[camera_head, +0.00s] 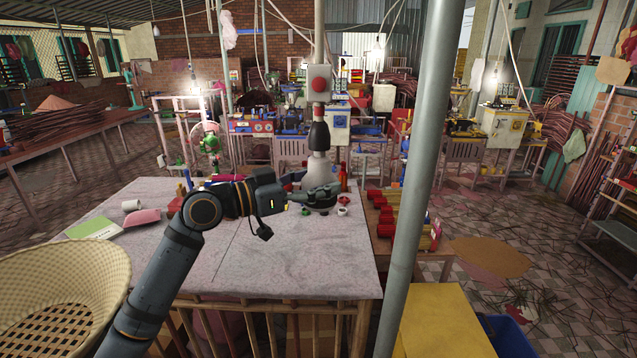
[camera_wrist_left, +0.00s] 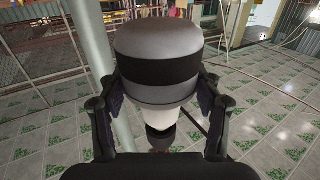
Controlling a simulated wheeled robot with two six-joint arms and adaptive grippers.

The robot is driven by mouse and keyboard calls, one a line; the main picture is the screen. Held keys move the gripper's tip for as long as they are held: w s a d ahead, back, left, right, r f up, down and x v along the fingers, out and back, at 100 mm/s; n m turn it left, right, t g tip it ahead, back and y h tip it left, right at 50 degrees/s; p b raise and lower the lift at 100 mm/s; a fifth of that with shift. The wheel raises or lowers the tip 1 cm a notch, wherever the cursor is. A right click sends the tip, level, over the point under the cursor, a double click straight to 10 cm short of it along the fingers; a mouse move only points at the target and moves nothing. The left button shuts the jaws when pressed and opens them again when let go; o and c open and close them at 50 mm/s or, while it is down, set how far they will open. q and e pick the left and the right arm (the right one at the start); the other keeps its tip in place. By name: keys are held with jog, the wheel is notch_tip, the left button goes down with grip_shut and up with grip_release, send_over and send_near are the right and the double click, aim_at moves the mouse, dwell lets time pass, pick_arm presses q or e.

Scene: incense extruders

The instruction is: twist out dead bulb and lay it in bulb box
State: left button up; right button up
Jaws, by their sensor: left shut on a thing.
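A pale grey bulb (camera_head: 318,168) hangs neck up directly under a black lamp socket (camera_head: 320,135) in the head view, and the two look joined. My left gripper (camera_head: 320,194) is at the bulb's lower end, above the table. In the left wrist view the bulb (camera_wrist_left: 160,90) is large, grey with a black band, between the two fingers of my left gripper (camera_wrist_left: 158,112), which is shut on it. Its white neck and the black socket (camera_wrist_left: 160,139) show below it there. I cannot make out which thing is the bulb box. My right gripper is not in view.
A grey-topped table (camera_head: 270,250) stands below. A paper roll (camera_head: 131,205), a pink sheet (camera_head: 141,218) and small cups (camera_head: 331,211) lie on it. A metal pole (camera_head: 418,170) rises at right. A woven basket (camera_head: 60,290) is at front left.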

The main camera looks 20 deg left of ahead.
aim_at(318, 206)
pick_arm(q)
jog(key=shift+f+b, duration=0.3)
jog(key=shift+b, duration=0.05)
dwell(0.6)
jog(key=shift+f, duration=0.1)
jog(key=shift+f+b, duration=2.4)
jog(key=shift+f, duration=0.05)
